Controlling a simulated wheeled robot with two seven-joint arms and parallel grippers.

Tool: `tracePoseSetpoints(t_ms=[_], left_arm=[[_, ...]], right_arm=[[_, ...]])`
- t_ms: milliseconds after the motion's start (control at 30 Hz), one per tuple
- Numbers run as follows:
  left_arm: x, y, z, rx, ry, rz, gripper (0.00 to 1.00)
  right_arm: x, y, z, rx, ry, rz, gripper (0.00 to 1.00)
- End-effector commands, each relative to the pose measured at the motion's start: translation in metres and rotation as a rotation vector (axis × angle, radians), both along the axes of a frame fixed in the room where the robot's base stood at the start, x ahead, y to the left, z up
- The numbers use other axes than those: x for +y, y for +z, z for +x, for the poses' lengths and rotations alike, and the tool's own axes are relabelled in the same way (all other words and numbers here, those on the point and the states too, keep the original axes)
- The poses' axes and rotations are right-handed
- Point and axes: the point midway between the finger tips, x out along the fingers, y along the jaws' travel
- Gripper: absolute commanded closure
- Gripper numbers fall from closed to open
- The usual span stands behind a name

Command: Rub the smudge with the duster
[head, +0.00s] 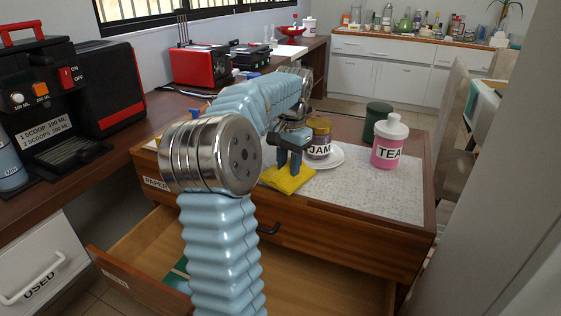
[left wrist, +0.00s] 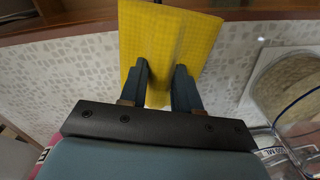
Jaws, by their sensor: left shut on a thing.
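The yellow duster (head: 290,180) lies near the front edge of the speckled cabinet top. My left gripper (head: 289,163) comes down on it from above and is shut on it. In the left wrist view the duster (left wrist: 170,30) spreads out beyond the two fingers of my left gripper (left wrist: 161,72), with a fold between them. It reaches over the wooden front edge in that view. I cannot make out the smudge in either view; it may be hidden under the duster or my arm. My right gripper is not in view.
A jam jar (head: 319,149) on a white plate (head: 336,154) stands close right of the duster. A pink tea jar (head: 387,152) and a dark green canister (head: 377,113) stand farther right. The drawer (head: 330,279) below is open. The front right of the speckled top (head: 385,190) is clear.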

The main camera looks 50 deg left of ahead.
Motion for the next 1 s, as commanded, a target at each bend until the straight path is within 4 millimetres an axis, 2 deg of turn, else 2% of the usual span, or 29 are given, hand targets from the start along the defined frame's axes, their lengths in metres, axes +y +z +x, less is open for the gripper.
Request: tracePoseSetpoints(t_ms=[33,300,733,1000], left_arm=[[-0.01,-0.005,0.013,-0.019,-0.028,-0.013,1.0],[-0.01,-0.003,0.013,-0.019,-0.03,-0.013,1.0],[-0.007,0.047,0.011,-0.02,-0.024,-0.008,1.0],[-0.006,0.058,0.008,-0.014,-0.018,-0.008,1.0]], right_arm=[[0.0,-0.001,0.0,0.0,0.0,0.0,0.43],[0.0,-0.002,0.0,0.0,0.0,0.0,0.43],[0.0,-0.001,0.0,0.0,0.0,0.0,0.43],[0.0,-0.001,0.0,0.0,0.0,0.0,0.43]])
